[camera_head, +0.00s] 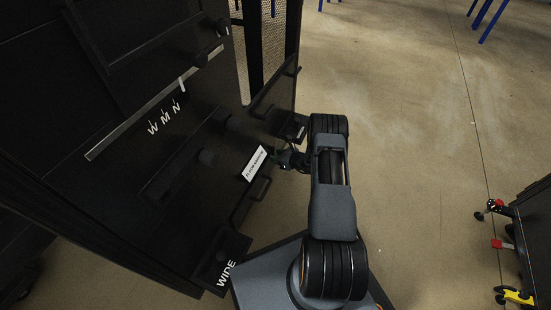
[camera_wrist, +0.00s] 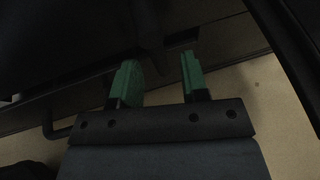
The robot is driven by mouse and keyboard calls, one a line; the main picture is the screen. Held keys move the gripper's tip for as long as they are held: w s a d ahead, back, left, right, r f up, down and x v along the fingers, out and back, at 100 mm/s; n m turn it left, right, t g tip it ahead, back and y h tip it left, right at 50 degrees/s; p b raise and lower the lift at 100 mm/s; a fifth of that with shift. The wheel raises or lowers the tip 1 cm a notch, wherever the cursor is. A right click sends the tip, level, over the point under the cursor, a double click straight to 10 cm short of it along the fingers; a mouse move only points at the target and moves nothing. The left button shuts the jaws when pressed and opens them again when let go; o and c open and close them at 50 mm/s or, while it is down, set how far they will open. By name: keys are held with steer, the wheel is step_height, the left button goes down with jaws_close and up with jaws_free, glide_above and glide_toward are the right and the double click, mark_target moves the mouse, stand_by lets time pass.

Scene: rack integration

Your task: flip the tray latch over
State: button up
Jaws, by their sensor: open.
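My gripper (camera_wrist: 160,77) is open in the wrist view, its two green fingers apart with nothing clearly held between them. Dark rack parts lie just beyond the fingertips, with a small dark slot (camera_wrist: 181,39) near the right finger. In the head view my gripper (camera_head: 284,158) is at the right edge of the black rack (camera_head: 130,190), beside a white label (camera_head: 255,163) with small text. The fingers there are small and dark. I cannot clearly make out the tray latch in either view.
The rack carries "W M N" lettering (camera_head: 164,119), dark knobs (camera_head: 207,157) and handles (camera_head: 260,188). Open floor (camera_head: 410,140) lies right; a dark cart (camera_head: 535,225) with coloured tools stands farther right.

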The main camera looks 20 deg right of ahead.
steer(key=shift+w+a+f, duration=0.2)
steer(key=shift+w+a, duration=0.05)
steer(key=shift+w, duration=0.15)
steer(key=shift+c, duration=0.3)
jaws_close()
